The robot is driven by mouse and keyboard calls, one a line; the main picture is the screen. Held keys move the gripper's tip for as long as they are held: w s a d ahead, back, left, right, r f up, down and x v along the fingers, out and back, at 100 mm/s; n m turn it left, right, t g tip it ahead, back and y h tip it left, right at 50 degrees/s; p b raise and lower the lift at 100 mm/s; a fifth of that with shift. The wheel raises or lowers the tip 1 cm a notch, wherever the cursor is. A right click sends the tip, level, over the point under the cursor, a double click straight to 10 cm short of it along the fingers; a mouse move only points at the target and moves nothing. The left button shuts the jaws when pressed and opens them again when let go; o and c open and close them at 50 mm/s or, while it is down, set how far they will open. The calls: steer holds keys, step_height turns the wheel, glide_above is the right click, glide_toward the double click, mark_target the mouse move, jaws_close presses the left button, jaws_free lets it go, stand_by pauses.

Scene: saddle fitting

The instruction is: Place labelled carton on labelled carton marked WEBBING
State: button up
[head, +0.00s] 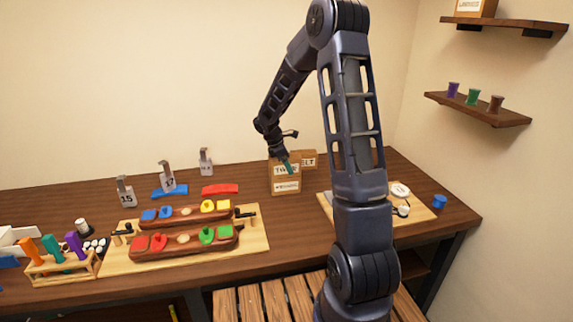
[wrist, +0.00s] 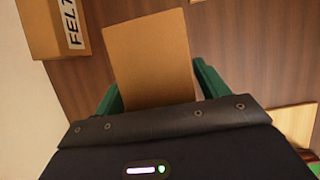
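The carton marked WEBBING (head: 286,187) stands upright on the bench, its label facing forward. A second carton, its label starting with TW (head: 279,171), sits directly above it, apparently resting on it; I cannot tell if a thin gap remains. My gripper (head: 289,166) reaches down over this upper carton, and a teal finger covers part of its label. In the wrist view the upper carton's plain top (wrist: 150,60) fills the space between the two teal fingers (wrist: 158,88), which appear closed on its sides. The WEBBING carton is hidden in the wrist view.
A FELT carton (head: 309,159) stands just behind to the right; it also shows in the wrist view (wrist: 45,25). A wooden board (head: 250,241) with colored trays is at left. Another board (head: 420,212) and a blue cup (head: 439,201) are at right.

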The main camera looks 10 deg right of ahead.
steer(key=shift+r, duration=0.1)
steer(key=v, duration=1.1)
steer(key=shift+a, duration=0.1)
steer(key=shift+s+a+r, duration=0.1)
steer(key=shift+r, duration=0.45)
steer(key=s+d+r+m+t+y, duration=0.15)
steer(key=s+r+m, duration=0.25)
steer(key=s, duration=0.5)
steer(key=s+d+r+m, duration=0.3)
steer(key=s+r+m, duration=0.15)
steer(key=s, duration=0.35)
steer(key=s+d+r+m+t+y, duration=0.1)
steer(key=s+d+r+m, duration=0.25)
steer(key=s, duration=0.55)
steer(key=s+m+t+y, duration=0.2)
steer(key=s+m, duration=0.4)
steer(key=s, duration=0.3)
steer(key=shift+s+f, duration=0.2)
steer(key=shift+f, duration=0.25)
